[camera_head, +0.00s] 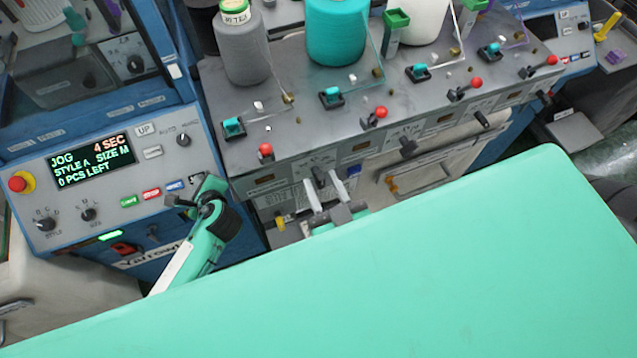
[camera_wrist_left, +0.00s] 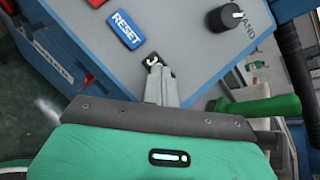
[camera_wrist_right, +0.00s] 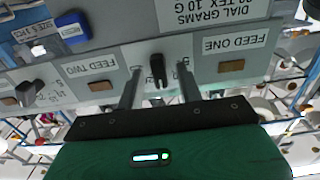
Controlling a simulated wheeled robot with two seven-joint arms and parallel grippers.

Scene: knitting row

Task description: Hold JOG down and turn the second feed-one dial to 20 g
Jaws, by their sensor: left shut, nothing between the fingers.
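The control panel's display (camera_head: 92,162) reads JOG, 4 SEC, STYLE A, SIZE M, 0 PCS LEFT. My left gripper (camera_head: 192,197) is at the panel's lower right corner. In the left wrist view its shut fingers (camera_wrist_left: 160,82) meet a small black-and-white switch (camera_wrist_left: 152,62) below the blue RESET button (camera_wrist_left: 125,30); I cannot tell how firmly they press. My right gripper (camera_head: 324,188) is open at the machine front. In the right wrist view its fingers stand either side of a black dial (camera_wrist_right: 158,70), between the FEED ONE (camera_wrist_right: 230,46) and FEED TWO (camera_wrist_right: 88,68) labels. The dial's setting is not readable.
More black dials (camera_head: 408,145) line the grey front to the right. Red-knobbed levers (camera_head: 375,116) and yarn cones (camera_head: 338,30) stand on the ledge above. A red stop button (camera_head: 18,183) is at the panel's left. A large green surface (camera_head: 400,270) fills the foreground.

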